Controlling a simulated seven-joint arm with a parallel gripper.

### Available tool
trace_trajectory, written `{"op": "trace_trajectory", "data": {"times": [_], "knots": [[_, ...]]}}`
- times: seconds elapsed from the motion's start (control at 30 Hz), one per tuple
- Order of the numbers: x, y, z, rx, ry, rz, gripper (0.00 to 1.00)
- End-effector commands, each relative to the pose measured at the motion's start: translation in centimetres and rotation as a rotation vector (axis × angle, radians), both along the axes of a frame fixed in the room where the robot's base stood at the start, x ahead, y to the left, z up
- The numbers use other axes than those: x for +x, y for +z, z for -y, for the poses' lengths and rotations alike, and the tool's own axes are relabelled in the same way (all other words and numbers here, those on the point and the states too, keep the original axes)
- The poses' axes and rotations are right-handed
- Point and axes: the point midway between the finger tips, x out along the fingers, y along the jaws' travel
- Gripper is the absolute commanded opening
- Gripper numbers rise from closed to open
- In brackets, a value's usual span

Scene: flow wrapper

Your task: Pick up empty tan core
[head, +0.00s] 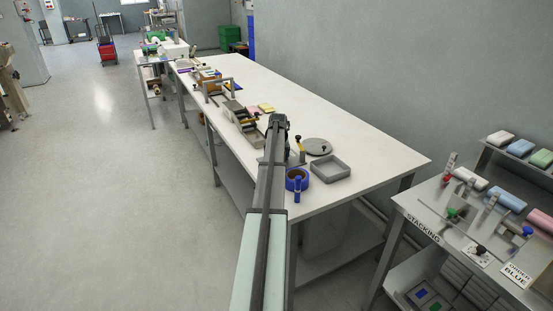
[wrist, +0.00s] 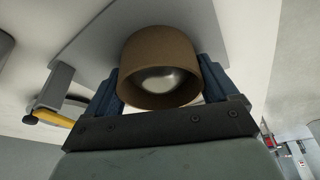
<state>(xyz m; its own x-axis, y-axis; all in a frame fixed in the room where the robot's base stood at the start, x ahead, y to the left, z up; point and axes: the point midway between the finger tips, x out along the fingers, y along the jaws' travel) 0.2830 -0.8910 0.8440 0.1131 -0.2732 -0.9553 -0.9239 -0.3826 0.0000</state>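The tan core (wrist: 160,52) is a short brown cylinder, with its open end facing the wrist camera. Something pale and shiny (wrist: 160,80) shows inside it. My gripper (wrist: 162,85) has one dark blue finger on each side of the core. The fingers are about as far apart as the core is wide, and I cannot see whether both press on it. In the head view my gripper (head: 278,120) is over the near part of the long white table, and the core is hidden there.
A grey plate (wrist: 92,38) is behind the core, with a yellow-handled part (wrist: 52,119) at its left. On the table a blue roll (head: 297,179), a grey tray (head: 330,167) and a round grey disc (head: 317,146) stand right of my arm. Fixtures (head: 236,115) stand beyond my gripper.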

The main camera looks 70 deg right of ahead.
Motion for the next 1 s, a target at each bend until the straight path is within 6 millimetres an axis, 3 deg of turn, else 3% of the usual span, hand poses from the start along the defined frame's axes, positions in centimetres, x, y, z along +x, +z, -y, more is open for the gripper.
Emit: {"op": "trace_trajectory", "data": {"times": [0.13,0.47,1.0], "knots": [[0.0,0.0,0.0,0.000,0.000,0.000,0.59],[0.0,0.6,0.0,0.000,0.000,0.000,0.58],[0.0,8.8,0.1,-0.001,0.000,0.000,0.58]]}}
